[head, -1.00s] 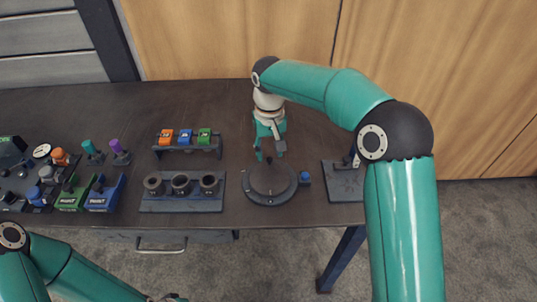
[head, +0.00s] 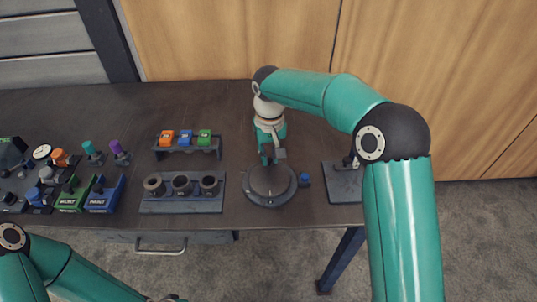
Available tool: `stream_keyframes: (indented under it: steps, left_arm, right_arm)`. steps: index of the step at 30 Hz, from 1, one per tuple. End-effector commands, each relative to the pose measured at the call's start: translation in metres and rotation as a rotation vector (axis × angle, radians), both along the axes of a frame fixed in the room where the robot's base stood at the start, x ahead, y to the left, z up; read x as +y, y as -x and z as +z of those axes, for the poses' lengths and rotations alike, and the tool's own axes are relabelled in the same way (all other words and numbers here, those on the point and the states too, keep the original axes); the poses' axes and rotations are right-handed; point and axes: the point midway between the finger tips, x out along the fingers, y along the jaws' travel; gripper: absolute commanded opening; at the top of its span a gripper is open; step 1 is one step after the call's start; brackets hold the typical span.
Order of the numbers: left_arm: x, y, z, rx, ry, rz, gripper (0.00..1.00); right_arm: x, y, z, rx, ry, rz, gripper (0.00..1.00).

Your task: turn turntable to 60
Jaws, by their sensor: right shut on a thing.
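The turntable (head: 269,185) is a round dark disc on a dark base at the right part of the bench. A small blue piece (head: 304,179) sits at its right edge. My right gripper (head: 272,160) points down at the far rim of the turntable and is shut on a small part there, which the fingers mostly hide. The angle marks on the turntable are too small to read. My left arm shows at the lower left, but its gripper is not clearly in view.
A rack with orange, blue and green blocks (head: 186,141) stands left of the turntable, with a holder of three dark cups (head: 181,191) in front. A dark plate fixture (head: 344,184) stands to the right. Green and blue bins (head: 104,195) and several knobs crowd the left.

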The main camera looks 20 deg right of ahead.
Motion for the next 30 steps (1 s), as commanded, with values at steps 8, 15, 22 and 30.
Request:
stream_keyframes:
  steps: [8,15,22,30]
  left_arm:
    - [0.000,0.000,-0.001,0.000,0.000,0.000,0.49]
    - [0.000,0.000,-0.004,0.000,0.000,0.000,0.49]
    - [0.000,0.000,-0.009,0.000,0.000,0.000,0.49]
    - [0.000,0.000,-0.018,0.000,0.000,0.000,0.49]
  right_arm:
    - [-0.003,0.001,0.000,-0.001,0.000,-0.068,0.00]
    - [-0.009,0.003,0.000,-0.002,0.000,-0.221,0.00]
    - [-0.017,0.008,0.000,-0.003,-0.001,-0.431,0.00]
    - [-0.024,0.017,0.000,-0.004,0.000,-0.683,0.00]
